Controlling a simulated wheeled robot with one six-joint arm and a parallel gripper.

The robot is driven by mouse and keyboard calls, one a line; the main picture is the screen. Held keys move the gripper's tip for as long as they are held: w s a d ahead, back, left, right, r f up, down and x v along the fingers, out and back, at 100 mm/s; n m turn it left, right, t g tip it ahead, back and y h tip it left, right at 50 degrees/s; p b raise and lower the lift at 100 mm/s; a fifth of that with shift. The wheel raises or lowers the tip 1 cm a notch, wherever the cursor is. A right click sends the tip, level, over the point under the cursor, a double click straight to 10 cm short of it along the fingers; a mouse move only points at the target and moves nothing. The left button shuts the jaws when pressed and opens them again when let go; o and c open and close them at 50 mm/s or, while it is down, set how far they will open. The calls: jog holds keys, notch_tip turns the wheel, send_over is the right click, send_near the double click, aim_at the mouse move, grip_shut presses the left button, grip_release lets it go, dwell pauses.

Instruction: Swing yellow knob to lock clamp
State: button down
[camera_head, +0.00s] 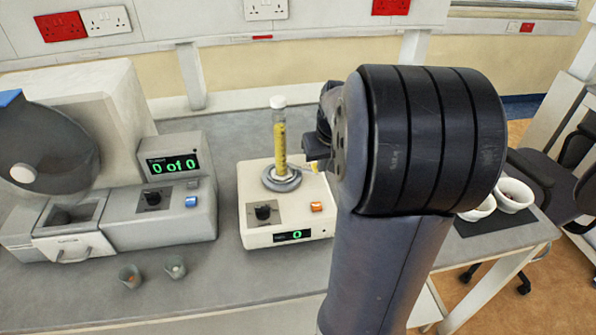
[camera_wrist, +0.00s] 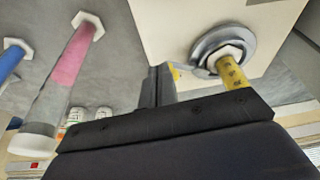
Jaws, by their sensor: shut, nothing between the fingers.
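The tablet tester (camera_head: 256,215) is a cream box with a grey round clamp (camera_head: 280,184) on top. A clear capped cylinder (camera_head: 280,140) with yellow contents stands upright in the clamp. The yellow knob (camera_head: 315,168) shows as a small patch at the clamp's right side, partly hidden by my arm. In the wrist view the knob (camera_wrist: 175,72) is just right of my fingertips, partly covered by them; I cannot tell if they touch. My gripper (camera_wrist: 158,75) is shut and empty, beside the clamp ring (camera_wrist: 207,46) and the cylinder (camera_wrist: 232,78).
A pink cylinder (camera_wrist: 75,55) and a blue cylinder (camera_wrist: 10,60) stand to the left in the wrist view. A larger grey machine (camera_head: 160,205) is on the left of the bench, with two small cups (camera_head: 130,276) in front. White bowls (camera_head: 514,195) are at right.

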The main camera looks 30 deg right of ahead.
jog(key=n, duration=0.1)
jog(key=w+d+n, duration=0.1)
jog(key=shift+d+n+y, duration=0.2)
jog(key=shift+n+y, duration=0.1)
jog(key=shift+y, duration=0.1)
jog(key=shift+w+d, duration=0.1)
jog(key=shift+w+a, duration=0.2)
jog(key=shift+a, duration=0.65)
